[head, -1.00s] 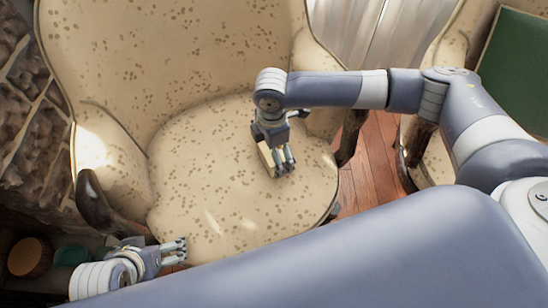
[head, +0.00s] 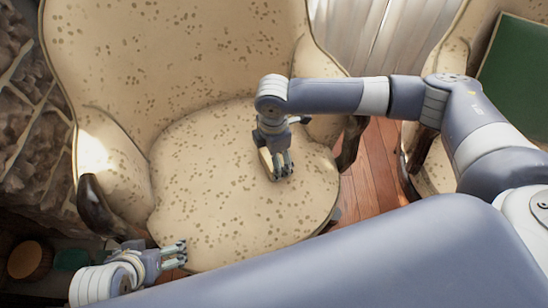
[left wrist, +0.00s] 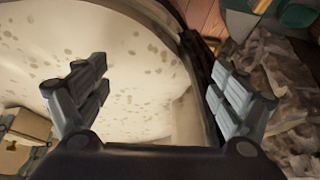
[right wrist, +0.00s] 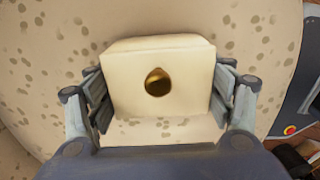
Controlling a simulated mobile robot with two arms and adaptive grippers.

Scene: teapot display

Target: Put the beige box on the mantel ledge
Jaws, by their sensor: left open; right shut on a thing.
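The beige box (right wrist: 190,92) is a pale block with a dark, gold-lined round hole, filling the middle of the right wrist view. My right gripper (head: 282,166) is shut on it, with fingers on both sides. In the head view, the box (head: 267,162) is mostly hidden by the gripper and appears over the chair seat; I cannot tell whether it touches. My left gripper (head: 180,255) is open and empty by the seat's front left; its spread fingers show in the left wrist view (left wrist: 160,95). I cannot make out the mantel ledge.
The spotted armchair (head: 185,40) fills the middle, with a dark wooden arm end (head: 98,205) near my left gripper. Rough stonework (head: 35,125) stands at left. A round wooden object (head: 30,260) sits low left. A second chair (head: 432,175) is at right, beyond bare floor (head: 378,165).

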